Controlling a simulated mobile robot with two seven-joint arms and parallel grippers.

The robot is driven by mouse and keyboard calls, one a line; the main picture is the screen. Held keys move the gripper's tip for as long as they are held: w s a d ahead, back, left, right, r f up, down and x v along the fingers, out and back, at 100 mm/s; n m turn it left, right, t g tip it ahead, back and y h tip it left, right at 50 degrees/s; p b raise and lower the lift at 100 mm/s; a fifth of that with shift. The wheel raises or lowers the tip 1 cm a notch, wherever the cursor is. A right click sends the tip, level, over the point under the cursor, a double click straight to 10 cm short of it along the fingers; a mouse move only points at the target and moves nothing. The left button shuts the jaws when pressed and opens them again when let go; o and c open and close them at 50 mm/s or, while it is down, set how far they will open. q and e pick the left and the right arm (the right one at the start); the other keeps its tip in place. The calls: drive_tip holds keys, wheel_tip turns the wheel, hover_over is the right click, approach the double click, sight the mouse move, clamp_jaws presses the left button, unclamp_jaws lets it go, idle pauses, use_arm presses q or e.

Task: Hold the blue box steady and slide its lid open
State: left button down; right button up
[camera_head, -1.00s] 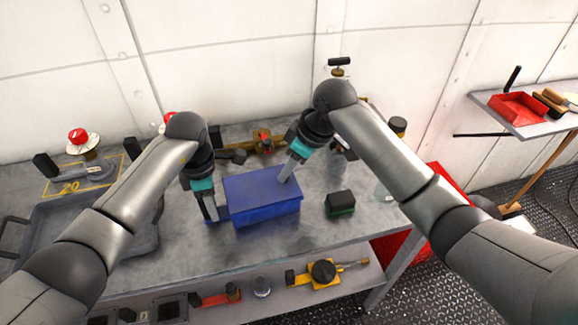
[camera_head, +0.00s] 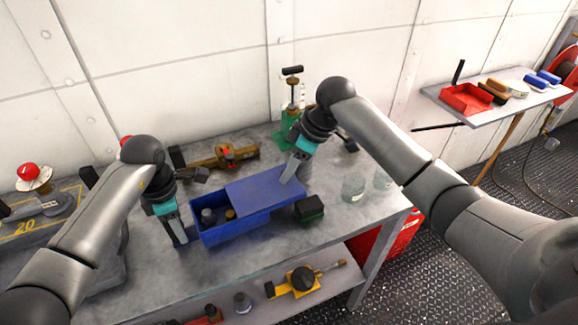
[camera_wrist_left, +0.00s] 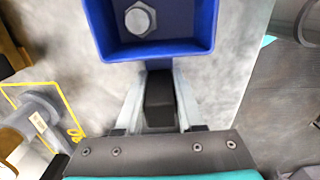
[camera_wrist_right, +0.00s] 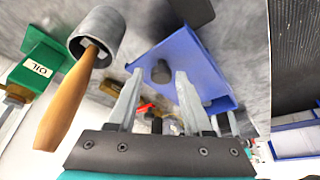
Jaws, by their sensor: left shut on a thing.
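The blue box (camera_head: 232,232) stands on the metal workbench; its left part is open, showing a grey bolt (camera_head: 208,215) and a small brass piece (camera_head: 230,214). The bolt (camera_wrist_left: 140,18) also shows in the left wrist view. The blue lid (camera_head: 262,188) covers the right part and overhangs the right end. My left gripper (camera_head: 181,238) is shut on the dark handle (camera_wrist_left: 160,92) at the box's left end. My right gripper (camera_head: 288,176) is at the lid's right part. In the right wrist view its fingers are apart, with a dark knob (camera_wrist_right: 161,71) of the lid between their tips.
A green and black block (camera_head: 310,208) stands close to the right of the box. Glass jars (camera_head: 353,187) stand further right. The bench front is clear.

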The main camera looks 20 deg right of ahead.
drive_tip(key=shift+o, duration=0.9)
drive_tip(key=v, duration=1.2)
use_arm(q)
drive_tip(key=shift+c, duration=2.2)
unclamp_jaws()
